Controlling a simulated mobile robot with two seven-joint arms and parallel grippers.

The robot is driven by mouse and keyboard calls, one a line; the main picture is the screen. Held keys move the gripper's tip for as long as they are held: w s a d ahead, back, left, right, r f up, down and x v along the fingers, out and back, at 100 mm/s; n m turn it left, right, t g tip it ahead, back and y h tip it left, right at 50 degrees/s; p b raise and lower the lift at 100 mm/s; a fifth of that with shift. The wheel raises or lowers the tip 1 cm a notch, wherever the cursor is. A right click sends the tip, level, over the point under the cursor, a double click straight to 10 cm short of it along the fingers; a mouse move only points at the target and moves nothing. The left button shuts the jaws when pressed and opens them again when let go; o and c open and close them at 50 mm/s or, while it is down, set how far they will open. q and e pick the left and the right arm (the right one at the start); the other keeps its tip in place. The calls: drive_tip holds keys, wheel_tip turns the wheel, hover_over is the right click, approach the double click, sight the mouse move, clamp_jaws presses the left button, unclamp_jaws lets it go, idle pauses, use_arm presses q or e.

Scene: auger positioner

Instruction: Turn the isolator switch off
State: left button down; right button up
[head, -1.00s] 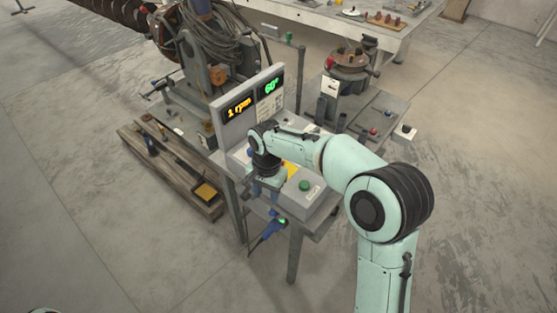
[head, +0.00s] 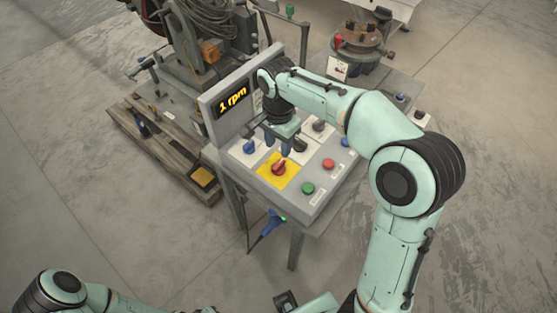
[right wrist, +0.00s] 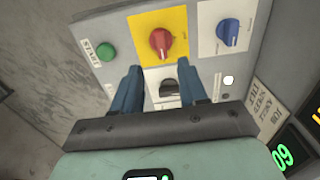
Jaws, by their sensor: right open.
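The isolator switch is a red rotary knob (head: 279,168) on a yellow plate (head: 264,174) on the sloping grey control panel. The right wrist view shows the red knob (right wrist: 160,42) just beyond my fingertips, uncovered. My right gripper (head: 278,147) is open above the panel, on the display side of the red knob. In the right wrist view its two blue fingers (right wrist: 163,85) stand apart, with a black knob (right wrist: 170,88) seen between them. Nothing is held, and I cannot tell the height of the fingertips.
A blue knob (head: 250,147), a green button (head: 308,188) and a red button (head: 328,163) share the panel. The display board (head: 230,100) rises behind. A wooden pallet (head: 165,160) lies left. Open floor lies in front.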

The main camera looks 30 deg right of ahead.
sight(278, 164)
wheel_tip(278, 164, down, 9)
drive_tip(key=shift+w+d+r+b, duration=0.1)
drive_tip(key=shift+r+b, duration=0.1)
drive_tip(key=shift+b, duration=0.2)
clamp_jaws()
